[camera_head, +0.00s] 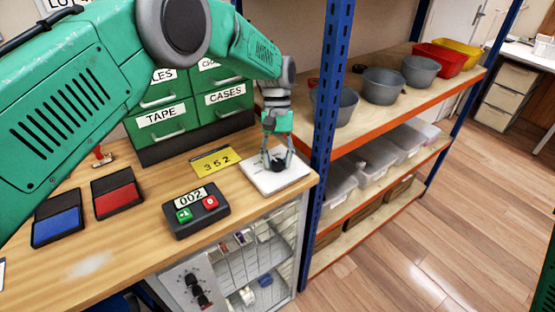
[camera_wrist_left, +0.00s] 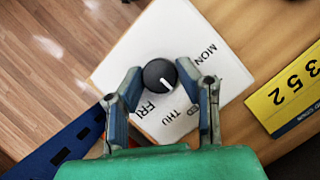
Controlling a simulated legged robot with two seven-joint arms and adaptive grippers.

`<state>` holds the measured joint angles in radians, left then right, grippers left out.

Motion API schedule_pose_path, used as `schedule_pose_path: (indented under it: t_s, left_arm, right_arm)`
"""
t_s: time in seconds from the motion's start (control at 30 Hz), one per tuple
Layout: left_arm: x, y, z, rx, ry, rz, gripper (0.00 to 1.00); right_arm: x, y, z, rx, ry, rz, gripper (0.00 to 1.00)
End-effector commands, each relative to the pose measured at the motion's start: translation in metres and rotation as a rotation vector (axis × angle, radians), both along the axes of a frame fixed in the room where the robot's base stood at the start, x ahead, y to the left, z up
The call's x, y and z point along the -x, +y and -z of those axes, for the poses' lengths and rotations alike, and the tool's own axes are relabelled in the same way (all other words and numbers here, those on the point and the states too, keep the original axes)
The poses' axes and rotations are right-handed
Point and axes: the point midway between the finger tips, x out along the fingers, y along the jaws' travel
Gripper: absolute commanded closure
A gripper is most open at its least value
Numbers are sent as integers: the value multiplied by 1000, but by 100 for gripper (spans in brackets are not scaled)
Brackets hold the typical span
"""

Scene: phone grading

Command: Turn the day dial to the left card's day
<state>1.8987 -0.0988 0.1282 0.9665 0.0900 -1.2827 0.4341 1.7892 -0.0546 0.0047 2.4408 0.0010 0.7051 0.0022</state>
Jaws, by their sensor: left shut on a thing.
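The day dial is a black round knob (camera_wrist_left: 159,74) with a white pointer line on a white plate (camera_wrist_left: 118,68), near the right end of the bench. Its plate also shows in the head view (camera_head: 295,177). My left gripper (camera_wrist_left: 161,73) points down over the plate, its two fingers shut on opposite sides of the knob. In the left wrist view the pointer runs to the lower right, roughly toward THU. MON and FRI are also readable; another label is partly hidden by a finger. I cannot make out a card showing a day.
A yellow card reading 352 (camera_head: 215,162) lies left of the plate. A counter reading 002 (camera_head: 196,210), a red pad (camera_head: 117,195) and a blue pad (camera_head: 57,222) are further left. Green drawers (camera_head: 225,97) stand behind; a blue shelf post (camera_head: 328,100) rises close right.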

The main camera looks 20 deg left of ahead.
Motion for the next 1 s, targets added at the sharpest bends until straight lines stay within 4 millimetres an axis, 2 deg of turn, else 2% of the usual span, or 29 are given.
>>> schedule_pose_path:
  t_s: [0.57,0.6,0.63,1.0]
  left_arm:
    - [-3,0,-2,1,-10,26,100]
    - [-3,0,-2,1,-10,26,57]
    - [-3,0,-2,0,-10,27,51]
    - [-2,0,-4,0,-5,27,51]
  right_arm:
    - [0,0,0,0,0,0,100]
    - [0,0,0,0,0,0,100]
    - [0,0,0,0,0,0,100]
    - [3,0,0,0,-3,0,100]
